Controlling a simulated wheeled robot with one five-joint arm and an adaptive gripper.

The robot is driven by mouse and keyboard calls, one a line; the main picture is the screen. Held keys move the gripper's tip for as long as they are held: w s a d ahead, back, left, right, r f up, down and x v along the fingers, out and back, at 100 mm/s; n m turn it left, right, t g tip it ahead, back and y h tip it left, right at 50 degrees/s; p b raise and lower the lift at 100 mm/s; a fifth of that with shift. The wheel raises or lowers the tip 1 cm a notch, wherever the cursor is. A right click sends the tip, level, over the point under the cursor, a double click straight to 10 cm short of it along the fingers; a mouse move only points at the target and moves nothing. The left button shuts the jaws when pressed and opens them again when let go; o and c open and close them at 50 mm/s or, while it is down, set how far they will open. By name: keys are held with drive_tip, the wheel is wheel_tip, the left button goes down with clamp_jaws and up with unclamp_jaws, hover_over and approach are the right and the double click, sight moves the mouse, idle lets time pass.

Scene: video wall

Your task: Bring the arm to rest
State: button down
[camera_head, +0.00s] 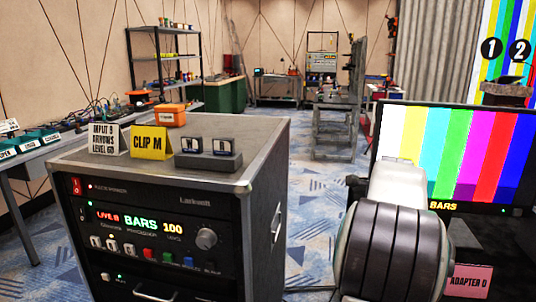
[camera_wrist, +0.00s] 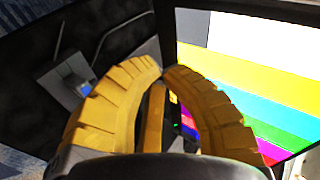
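My arm stands at the lower right in the head view, with a white link above a dark ribbed part, in front of a monitor (camera_head: 470,150). My gripper is hidden from the head view. In the wrist view my gripper (camera_wrist: 163,70) has two yellow ribbed fingers that curve inward, with their tips together. I see no object held at the tips. A narrow yellow strip (camera_wrist: 154,118) shows between the fingers, lower down; I cannot tell what it is. The monitor's colour bars (camera_wrist: 245,80) fill the right of the wrist view, behind the fingers.
A rack cabinet (camera_head: 273,185) stands left of my arm, bearing cards, a small device (camera_head: 208,155) and an orange box (camera_head: 169,114). A pink card (camera_head: 468,280) is at the lower right. A bench (camera_head: 30,160) is at left. Carpet (camera_head: 308,200) is open between cabinet and arm.

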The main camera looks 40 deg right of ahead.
drive_tip(key=w+a+r+n+y+p, duration=0.2)
drive_tip(key=a+n+p, duration=0.15)
drive_tip(key=a, duration=0.55)
drive_tip(key=w+a+r+n+t+y+p, duration=0.1)
drive_tip(key=w+a+r+n+y+p, duration=0.15)
drive_tip(key=a+n, duration=0.45)
drive_tip(key=w+a+r+n+y+p, duration=0.1)
drive_tip(key=w+a+r+n+p, duration=0.2)
drive_tip(key=a, duration=0.9)
drive_tip(key=s+a+n+g+y+p, duration=0.1)
drive_tip(key=s+a+n+y+p, duration=0.1)
drive_tip(key=s+a+n+p, duration=0.4)
drive_tip(key=s+a+r+n+g+y+p, duration=0.1)
drive_tip(key=s+a+n+p, duration=0.4)
drive_tip(key=a, duration=0.9)
drive_tip(key=s+n+y, duration=0.1)
drive_tip(key=s+n, duration=0.2)
drive_tip(key=s, duration=0.1)
drive_tip(key=shift+s+a+r+g+p, duration=0.2)
drive_tip(key=shift+a+g+p, duration=0.1)
drive_tip(key=shift+p, duration=0.1)
